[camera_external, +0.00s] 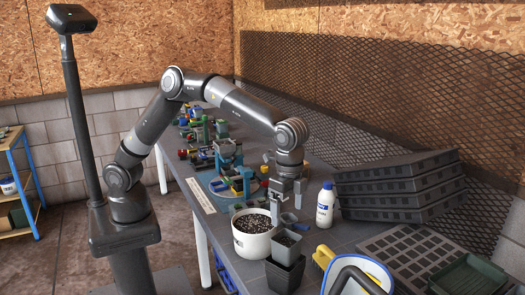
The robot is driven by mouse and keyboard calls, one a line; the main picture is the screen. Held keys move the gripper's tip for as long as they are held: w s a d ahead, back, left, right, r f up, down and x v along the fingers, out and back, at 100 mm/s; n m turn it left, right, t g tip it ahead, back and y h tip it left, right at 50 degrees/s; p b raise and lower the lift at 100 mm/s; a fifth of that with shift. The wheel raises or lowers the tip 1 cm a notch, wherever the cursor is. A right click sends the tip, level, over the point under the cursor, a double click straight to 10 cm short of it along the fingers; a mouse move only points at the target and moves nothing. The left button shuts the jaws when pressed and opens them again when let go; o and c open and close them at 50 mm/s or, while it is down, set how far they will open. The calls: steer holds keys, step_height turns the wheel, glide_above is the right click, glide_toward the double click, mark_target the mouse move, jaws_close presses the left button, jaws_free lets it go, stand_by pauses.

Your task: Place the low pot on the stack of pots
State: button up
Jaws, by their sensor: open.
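A stack of dark square pots (284,276) stands on the near part of the table, right of the white soil bucket. A slightly lighter square pot (287,247) sits at its top; I cannot tell how many pots are nested. My gripper (287,208) points down behind the stack and is open. A small grey object (290,219) shows just below the fingers. It may be the low pot, but it is too small and partly covered to be sure. I cannot tell whether the fingers touch it.
A white bucket of dark soil (252,244) stands close beside the stack. A white bottle (325,206) stands right of my gripper. Stacked black trays (400,188) lie at the back right, and a blue-and-white container (357,274) at the front. Tools and small items crowd the table's far end.

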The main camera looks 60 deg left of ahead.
steer(key=w+a+r+n+t, duration=0.1)
steer(key=a+r+n+t, duration=0.3)
steer(key=a, duration=1.1)
steer(key=a+r+n+g, duration=0.15)
steer(key=a+r, duration=0.55)
steer(key=a, duration=0.8)
steer(key=s+a+f+n+t, duration=0.1)
steer(key=s+a+n, duration=0.3)
steer(key=s+a, duration=0.3)
steer(key=s+a+f+n+t, duration=0.2)
steer(key=s+a+n, duration=0.2)
steer(key=s+a, duration=0.4)
steer(key=a, duration=0.7)
